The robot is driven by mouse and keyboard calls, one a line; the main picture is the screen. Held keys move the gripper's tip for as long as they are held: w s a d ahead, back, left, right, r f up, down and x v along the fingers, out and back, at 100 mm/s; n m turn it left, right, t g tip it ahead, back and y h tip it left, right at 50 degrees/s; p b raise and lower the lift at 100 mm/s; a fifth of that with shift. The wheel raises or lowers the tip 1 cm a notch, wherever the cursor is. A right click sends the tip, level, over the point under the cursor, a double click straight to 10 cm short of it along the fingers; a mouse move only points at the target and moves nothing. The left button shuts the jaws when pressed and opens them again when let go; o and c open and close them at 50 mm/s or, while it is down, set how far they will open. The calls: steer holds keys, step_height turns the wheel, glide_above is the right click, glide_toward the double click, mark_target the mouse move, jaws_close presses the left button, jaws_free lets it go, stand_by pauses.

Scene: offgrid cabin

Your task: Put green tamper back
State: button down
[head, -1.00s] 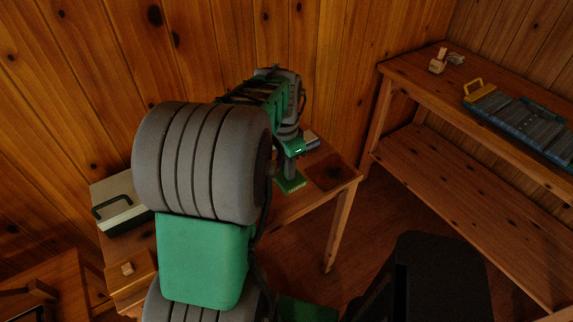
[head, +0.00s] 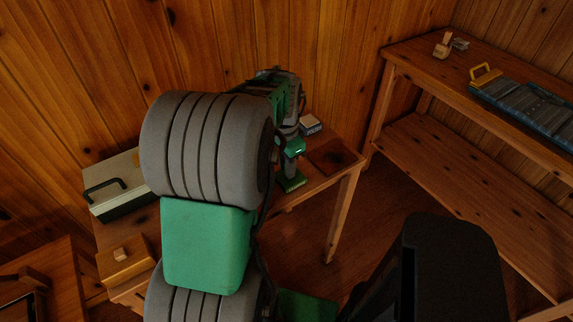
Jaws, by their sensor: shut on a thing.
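My gripper (head: 291,162) is over the right part of the wooden table, pointing down. It is shut on the green tamper (head: 291,184), whose green base shows below the fingers near the table's front edge. The fingers and my wrist hide most of the tamper's upper part. I cannot tell whether its base touches the table top. A dark square patch (head: 334,157) lies on the table just right of the tamper.
A small blue-and-white box (head: 310,125) stands behind the gripper. A cream and dark case (head: 118,190) and a wooden box with a knob (head: 125,262) are at left. The right shelf (head: 410,62) holds a wooden stamp-like thing (head: 443,45) and a yellow-handled thing (head: 486,76).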

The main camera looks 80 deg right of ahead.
steer(key=shift+f, duration=0.25)
stand_by(0.7)
steer(key=c, duration=1.1)
jaws_free()
